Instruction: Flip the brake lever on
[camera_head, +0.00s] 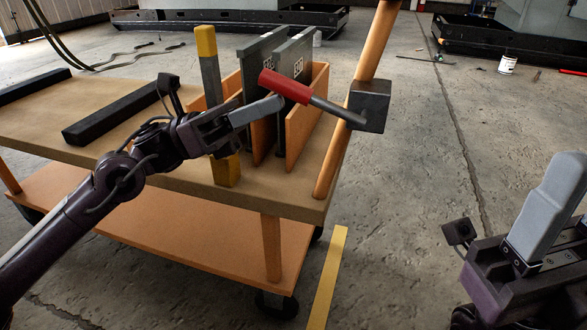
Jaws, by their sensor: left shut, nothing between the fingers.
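The brake lever has a red handle (285,87) on a grey rod (337,111). The rod runs into a dark box (369,105) on the cart's orange corner post. The lever slants, with its red end up and to the left. My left gripper (272,105) is shut and empty, its fingertips just below and left of the red handle. I cannot tell whether they touch it. My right gripper (550,205) is at the lower right, far from the lever. Its grey fingers show partly, and the picture edge cuts off its arm.
The cart top (110,108) carries black bars (115,112) and upright grey panels (292,65) between orange boards. A yellow-and-grey post (210,65) stands close beside my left gripper. A yellow strip (328,275) lies on the floor.

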